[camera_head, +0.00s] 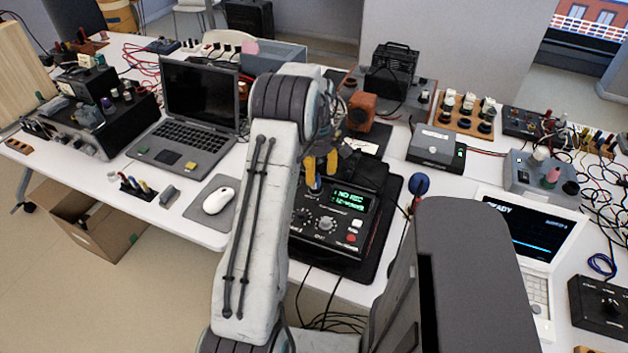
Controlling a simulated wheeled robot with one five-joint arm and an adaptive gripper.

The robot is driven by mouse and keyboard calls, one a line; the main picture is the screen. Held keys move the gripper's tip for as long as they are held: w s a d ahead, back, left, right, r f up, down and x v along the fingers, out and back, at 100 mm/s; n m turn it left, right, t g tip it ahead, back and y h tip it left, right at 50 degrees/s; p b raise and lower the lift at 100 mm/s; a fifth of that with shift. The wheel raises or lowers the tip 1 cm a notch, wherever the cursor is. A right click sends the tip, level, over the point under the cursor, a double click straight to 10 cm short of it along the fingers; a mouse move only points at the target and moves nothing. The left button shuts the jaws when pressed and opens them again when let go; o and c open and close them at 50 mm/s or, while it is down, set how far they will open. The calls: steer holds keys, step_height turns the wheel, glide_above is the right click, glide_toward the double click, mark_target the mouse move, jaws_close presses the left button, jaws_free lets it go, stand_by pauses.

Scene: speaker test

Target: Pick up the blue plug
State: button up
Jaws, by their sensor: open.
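A small blue piece that looks like the blue plug (315,187) stands at the back left of the black tester (327,223) with a green display. It is partly covered by my gripper, so its full shape is hidden. My gripper (321,172) has yellow fingers and is open above the tester's back edge, with the left fingertip very close to the blue piece. I cannot tell whether they touch. A second blue, round-headed object (420,184) stands to the right of the tester.
A laptop (187,140) and a mouse (218,200) lie to the left. A grey box (436,147) and an orange block (360,111) are behind the tester. A white terminal (530,235) and tangled cables stand at the right.

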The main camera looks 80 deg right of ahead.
mark_target(317, 175)
steer(key=shift+d+f, duration=0.1)
steer(key=shift+f, duration=1.9)
steer(key=shift+o, duration=0.3)
steer(key=c, duration=1)
